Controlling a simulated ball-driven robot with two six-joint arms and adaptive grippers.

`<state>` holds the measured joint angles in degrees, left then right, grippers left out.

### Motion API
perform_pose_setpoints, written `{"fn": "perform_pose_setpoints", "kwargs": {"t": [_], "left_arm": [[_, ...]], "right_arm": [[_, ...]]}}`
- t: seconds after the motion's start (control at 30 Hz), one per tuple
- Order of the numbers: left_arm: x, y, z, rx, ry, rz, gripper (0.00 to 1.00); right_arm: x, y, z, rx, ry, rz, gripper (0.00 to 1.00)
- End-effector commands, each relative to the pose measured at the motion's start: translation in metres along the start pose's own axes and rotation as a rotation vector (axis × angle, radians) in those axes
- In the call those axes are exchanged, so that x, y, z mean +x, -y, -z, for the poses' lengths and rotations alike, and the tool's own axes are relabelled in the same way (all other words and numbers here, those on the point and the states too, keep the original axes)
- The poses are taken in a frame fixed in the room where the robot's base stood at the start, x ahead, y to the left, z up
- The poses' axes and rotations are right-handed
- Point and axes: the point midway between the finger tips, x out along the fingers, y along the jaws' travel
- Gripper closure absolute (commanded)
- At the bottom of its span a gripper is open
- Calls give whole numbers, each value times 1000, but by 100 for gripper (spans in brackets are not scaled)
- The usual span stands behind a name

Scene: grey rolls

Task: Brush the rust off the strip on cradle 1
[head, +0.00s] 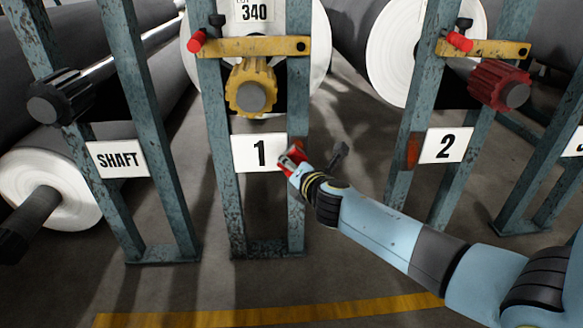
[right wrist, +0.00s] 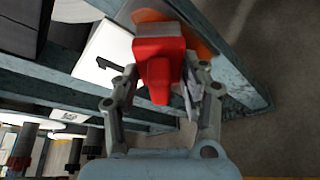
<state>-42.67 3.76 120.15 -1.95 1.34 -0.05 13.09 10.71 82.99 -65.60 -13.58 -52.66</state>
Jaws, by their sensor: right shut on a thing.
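Cradle 1 is a blue-grey steel frame with a white "1" sign (head: 258,152). A strip of orange-brown rust (head: 297,144) shows on its right post, just above my right gripper. In the right wrist view, the rust (right wrist: 204,42) lies behind a red block-shaped brush (right wrist: 158,58), which hides part of it. My right gripper (head: 294,162) is shut on the brush, beside the sign's lower right corner. I cannot tell whether the brush touches the post. My left gripper is not in view.
Cradle 2, with its "2" sign (head: 445,146), stands to the right and has its own rust patch (head: 412,151). A yellow handwheel (head: 251,86) and latch bar (head: 262,46) sit above sign 1. The "SHAFT" rack (head: 118,159) is left. Floor in front is clear.

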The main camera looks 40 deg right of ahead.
Motion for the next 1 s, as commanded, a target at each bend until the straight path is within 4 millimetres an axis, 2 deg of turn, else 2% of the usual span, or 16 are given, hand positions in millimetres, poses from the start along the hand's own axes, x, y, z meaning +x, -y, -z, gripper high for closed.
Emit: {"fn": "perform_pose_setpoints", "kwargs": {"t": [0.4, 0.77, 1.0], "left_arm": [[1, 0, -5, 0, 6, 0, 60], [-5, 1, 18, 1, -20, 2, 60], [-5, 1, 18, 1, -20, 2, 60]], "right_arm": [[-10, 25, -24, -4, 5, 1, 82], [-17, 10, -36, 0, 6, -1, 82], [-14, 7, -29, 0, 3, 1, 82]]}}
